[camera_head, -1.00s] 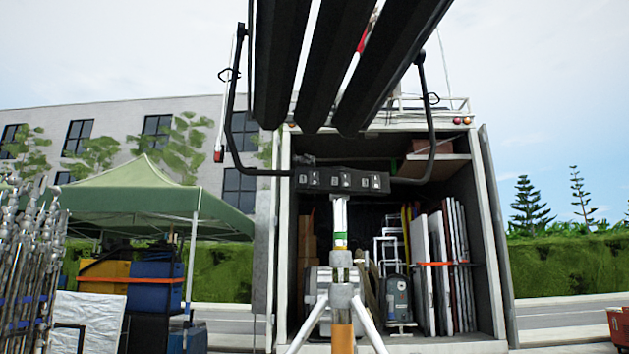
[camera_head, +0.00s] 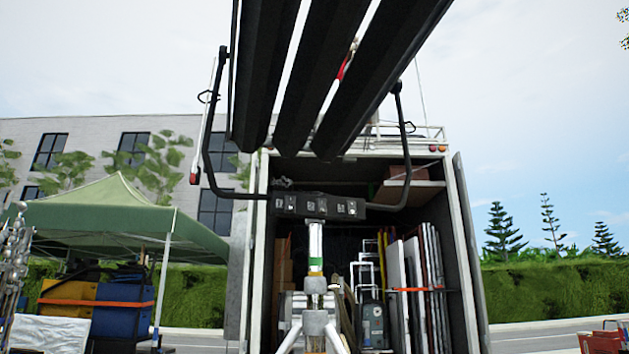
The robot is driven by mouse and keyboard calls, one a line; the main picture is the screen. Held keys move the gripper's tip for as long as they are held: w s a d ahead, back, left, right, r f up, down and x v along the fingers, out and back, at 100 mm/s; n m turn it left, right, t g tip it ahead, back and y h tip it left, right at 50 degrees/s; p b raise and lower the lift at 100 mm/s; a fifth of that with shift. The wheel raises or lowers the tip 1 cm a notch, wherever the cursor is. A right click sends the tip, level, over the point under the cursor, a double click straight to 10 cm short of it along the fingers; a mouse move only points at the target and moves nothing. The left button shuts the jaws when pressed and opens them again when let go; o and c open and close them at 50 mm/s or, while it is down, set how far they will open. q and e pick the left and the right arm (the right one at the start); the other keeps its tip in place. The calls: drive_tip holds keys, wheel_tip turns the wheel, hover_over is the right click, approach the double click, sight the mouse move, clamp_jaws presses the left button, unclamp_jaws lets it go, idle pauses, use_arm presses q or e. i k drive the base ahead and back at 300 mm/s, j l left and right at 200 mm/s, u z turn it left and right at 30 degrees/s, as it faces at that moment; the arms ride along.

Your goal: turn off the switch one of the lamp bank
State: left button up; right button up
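The lamp bank (camera_head: 268,85) stands ahead of me, its three long black lamp heads filling the upper middle of the head view. A black U-shaped yoke holds it on a stand (camera_head: 315,250). A black control box (camera_head: 335,213) sits at the bottom centre of the yoke. It carries three small switches in a row, marked with numbers. Switch one (camera_head: 291,204) is the leftmost. The switches are too small to tell their positions. Neither of my grippers is in view.
An open truck (camera_head: 467,270) stands behind the lamp bank, with boards and equipment inside. A green canopy tent (camera_head: 115,210) covers blue and yellow cases at the left. Metal stands (camera_head: 14,265) are at the left edge. A red cart (camera_head: 603,340) is at the lower right.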

sight(290, 202)
drive_tip(key=i+l+z, duration=0.1)
drive_tip(key=i+l, duration=0.5)
drive_tip(key=i+l+z, duration=0.1)
drive_tip(key=i+l, duration=0.4)
drive_tip(key=i, duration=0.25)
